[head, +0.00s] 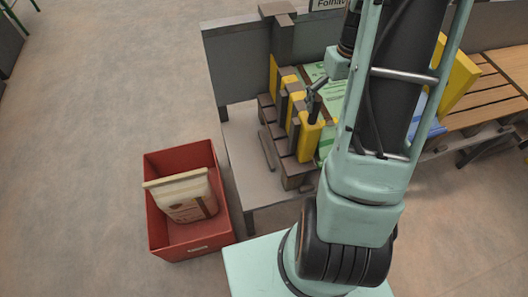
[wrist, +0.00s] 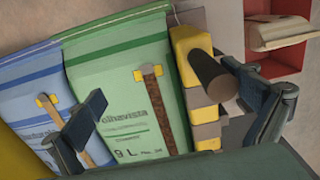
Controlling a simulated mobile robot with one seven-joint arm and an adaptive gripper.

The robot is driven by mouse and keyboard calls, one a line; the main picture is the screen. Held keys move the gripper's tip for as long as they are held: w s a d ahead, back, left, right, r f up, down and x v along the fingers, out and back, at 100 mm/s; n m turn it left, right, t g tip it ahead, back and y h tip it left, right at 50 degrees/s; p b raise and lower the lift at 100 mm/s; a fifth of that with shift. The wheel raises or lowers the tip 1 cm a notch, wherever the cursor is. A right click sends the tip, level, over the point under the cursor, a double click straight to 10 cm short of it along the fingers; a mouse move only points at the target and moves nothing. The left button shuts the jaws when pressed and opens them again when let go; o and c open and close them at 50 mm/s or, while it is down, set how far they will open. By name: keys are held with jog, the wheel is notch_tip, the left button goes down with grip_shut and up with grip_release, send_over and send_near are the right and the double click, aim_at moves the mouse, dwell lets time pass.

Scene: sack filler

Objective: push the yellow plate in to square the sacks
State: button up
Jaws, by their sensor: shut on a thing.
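A yellow plate (head: 309,140) stands upright at the left end of the sacks. A dark round handle (wrist: 212,74) sticks out of it in the wrist view, where the yellow face (wrist: 184,48) shows behind. My gripper (head: 317,92) is at this handle. In the wrist view its dark fingers (wrist: 165,88) sit on either side, the right one close by the handle. How the left one bears on it is hard to see. A green sack (wrist: 118,90) and a blue sack (wrist: 32,95) stand side by side beyond the plate. My arm hides much of them in the head view.
A larger yellow panel (head: 458,75) stands past the sacks, by a slatted wooden bench (head: 490,95). A red bin (head: 157,225) with a pale sack (head: 185,197) inside is on the floor at left. A grey panel (head: 238,62) stands behind.

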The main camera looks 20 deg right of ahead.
aim_at(320, 105)
jog(key=shift+w+d+r, duration=0.15)
jog(key=shift+d+r, duration=0.25)
jog(key=shift+d, duration=0.3)
jog(key=shift+a+f, duration=0.15)
jog(key=shift+a, duration=2.65)
notch_tip(320, 105, up, 9)
jog(key=p, duration=0.7)
jog(key=shift+f, duration=0.1)
